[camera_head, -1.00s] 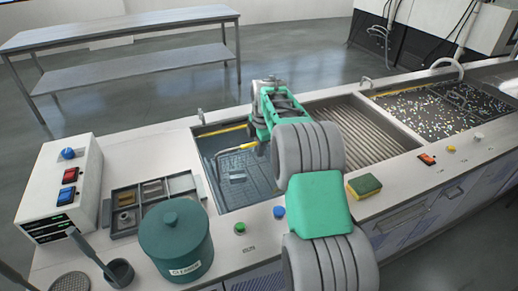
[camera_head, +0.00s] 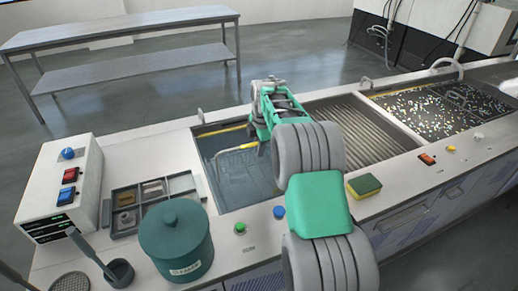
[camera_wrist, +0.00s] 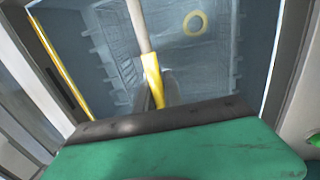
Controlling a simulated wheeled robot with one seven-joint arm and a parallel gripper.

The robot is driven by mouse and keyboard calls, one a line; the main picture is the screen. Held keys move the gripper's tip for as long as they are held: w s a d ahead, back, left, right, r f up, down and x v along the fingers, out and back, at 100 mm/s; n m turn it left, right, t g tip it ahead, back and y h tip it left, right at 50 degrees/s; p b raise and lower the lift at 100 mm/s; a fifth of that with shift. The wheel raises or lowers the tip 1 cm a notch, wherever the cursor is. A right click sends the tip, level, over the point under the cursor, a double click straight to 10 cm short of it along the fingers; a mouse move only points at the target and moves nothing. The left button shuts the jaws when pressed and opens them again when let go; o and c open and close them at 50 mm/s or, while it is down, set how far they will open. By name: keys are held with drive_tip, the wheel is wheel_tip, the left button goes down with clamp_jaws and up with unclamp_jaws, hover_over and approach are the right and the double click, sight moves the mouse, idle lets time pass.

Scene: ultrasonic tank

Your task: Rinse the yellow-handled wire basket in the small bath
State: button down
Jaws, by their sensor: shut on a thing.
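The wire basket's yellow handle (camera_head: 240,148) shows at the left of my gripper (camera_head: 262,140) in the head view. In the wrist view my gripper (camera_wrist: 153,96) is shut on the yellow handle (camera_wrist: 152,75), whose paler rod runs up and away. The basket's wire mesh (camera_wrist: 118,45) looks blurred, down inside the small bath (camera_head: 228,198). Bluish water makes its depth and any contact with the floor hard to tell.
A ribbed bay (camera_head: 350,135) and a speckled tank (camera_head: 440,105) lie to the right. A teal lidded pot (camera_head: 175,235), a parts tray (camera_head: 150,198) and a switch box (camera_head: 65,190) stand left. A sponge (camera_head: 364,186) lies on the front ledge.

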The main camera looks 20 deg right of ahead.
drive_tip(key=shift+w+r, duration=0.1)
drive_tip(key=shift+r, duration=0.05)
wheel_tip(320, 180, up, 20)
drive_tip(key=p, duration=1.3)
drive_tip(key=shift+r, duration=0.25)
idle(0.4)
idle(5.1)
